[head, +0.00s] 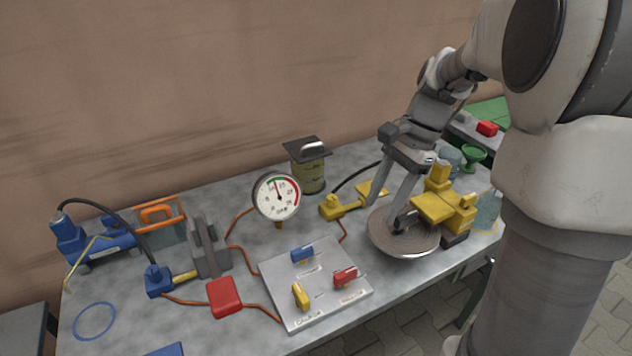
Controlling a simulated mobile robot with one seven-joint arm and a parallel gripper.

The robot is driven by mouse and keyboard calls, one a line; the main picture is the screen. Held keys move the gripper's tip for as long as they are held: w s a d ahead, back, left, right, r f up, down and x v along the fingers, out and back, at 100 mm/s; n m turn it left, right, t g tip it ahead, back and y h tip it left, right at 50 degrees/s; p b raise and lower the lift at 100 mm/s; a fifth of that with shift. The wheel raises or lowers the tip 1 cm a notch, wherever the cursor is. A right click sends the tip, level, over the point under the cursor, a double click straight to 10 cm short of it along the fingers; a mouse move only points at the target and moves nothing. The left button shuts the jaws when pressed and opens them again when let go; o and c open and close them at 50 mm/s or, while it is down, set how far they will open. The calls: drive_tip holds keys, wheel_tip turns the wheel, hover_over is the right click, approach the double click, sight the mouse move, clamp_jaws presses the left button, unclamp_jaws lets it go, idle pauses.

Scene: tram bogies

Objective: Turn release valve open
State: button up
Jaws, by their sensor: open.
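A grey valve panel (318,283) lies on the table at the front middle. It carries three small handles: a blue handle (302,253) at the back, a yellow handle (300,295) at the front left and a red handle (345,276) at the right. Each has a small label too blurred to read surely, so I cannot tell which is the release valve. A round pressure gauge (277,196) stands behind the panel, its needle pointing roughly up. My gripper (384,214) is open and empty, pointing down right of the panel, over or beside a round metal plate. Its exact height is unclear.
The round plate (404,240) and a yellow device (440,205) stand at the right. A lidded canister (308,167) is behind. A red box (224,297), a grey block (208,247) and blue tools (100,240) are left. Red hoses run to the panel.

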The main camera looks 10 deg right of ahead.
drive_tip(key=f, duration=0.2)
drive_tip(key=b, duration=0.5)
approach(347, 271)
drive_tip(key=shift+m+y, duration=0.3)
drive_tip(key=shift+m, duration=0.1)
drive_tip(key=x, duration=0.9)
drive_tip(key=shift+s+d+f, duration=0.1)
drive_tip(key=shift+d+f, duration=0.05)
drive_tip(key=shift+f, duration=0.1)
clamp_jaws()
